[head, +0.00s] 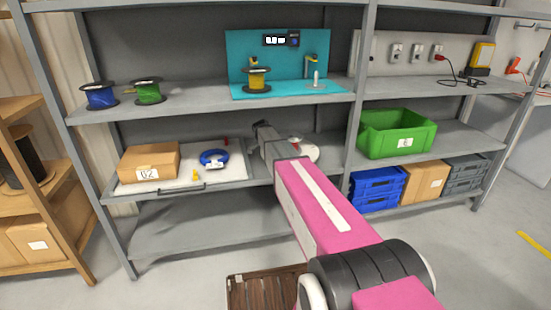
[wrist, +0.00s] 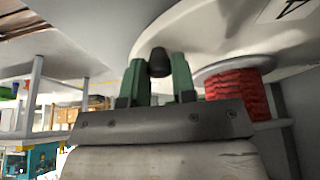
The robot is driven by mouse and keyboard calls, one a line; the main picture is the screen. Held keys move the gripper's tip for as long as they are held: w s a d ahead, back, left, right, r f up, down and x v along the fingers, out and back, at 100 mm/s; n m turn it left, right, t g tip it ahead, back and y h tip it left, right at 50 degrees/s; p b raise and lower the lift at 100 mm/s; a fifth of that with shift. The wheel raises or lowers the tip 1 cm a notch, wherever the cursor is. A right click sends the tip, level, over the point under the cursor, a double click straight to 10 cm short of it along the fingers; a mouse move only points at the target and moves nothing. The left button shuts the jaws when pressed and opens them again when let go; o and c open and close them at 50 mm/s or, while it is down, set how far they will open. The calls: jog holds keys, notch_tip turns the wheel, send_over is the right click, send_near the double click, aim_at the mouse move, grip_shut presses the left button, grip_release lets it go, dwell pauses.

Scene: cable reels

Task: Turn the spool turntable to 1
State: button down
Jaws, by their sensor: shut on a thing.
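The spool turntable (head: 305,151) is a pale round disc on the middle shelf, partly hidden behind my arm. In the wrist view its pale surface (wrist: 205,30) fills the upper part, with part of a dark outlined mark at the top right. A red spool (wrist: 237,92) stands beside my gripper in that view. My gripper (wrist: 158,68) has its green fingers shut on a dark knob (wrist: 157,58) at the turntable. The turntable's number setting cannot be read. In the head view my arm hides the fingertips.
Left on the same shelf are a cardboard box (head: 149,161), a blue ring (head: 214,158) and a tray (head: 236,175). A green crate (head: 397,134) stands to the right, past an upright post (head: 357,90). The upper shelf (head: 190,102) is close above.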

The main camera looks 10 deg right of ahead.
jog(key=c, duration=1)
grip_release()
jog(key=shift+o, duration=0.2)
jog(key=shift+r, duration=0.1)
jog(key=v, duration=0.7)
jog(key=shift+r, duration=0.2)
jog(key=shift+a, duration=0.1)
jog(key=s+f+n+y, duration=0.1)
jog(key=s+f+n, duration=0.3)
jog(key=s, duration=0.7)
jog(key=s+f+n+y, duration=0.2)
jog(key=s+f+n, duration=0.3)
jog(key=s, duration=0.6)
jog(key=s+f+n+y, duration=0.1)
jog(key=s+f+n, duration=0.3)
jog(key=s+n, duration=0.4)
jog(key=s, duration=0.3)
jog(key=shift+s+f+n+y, duration=0.2)
jog(key=shift+f+n+y, duration=0.05)
jog(key=shift+n+y, duration=0.05)
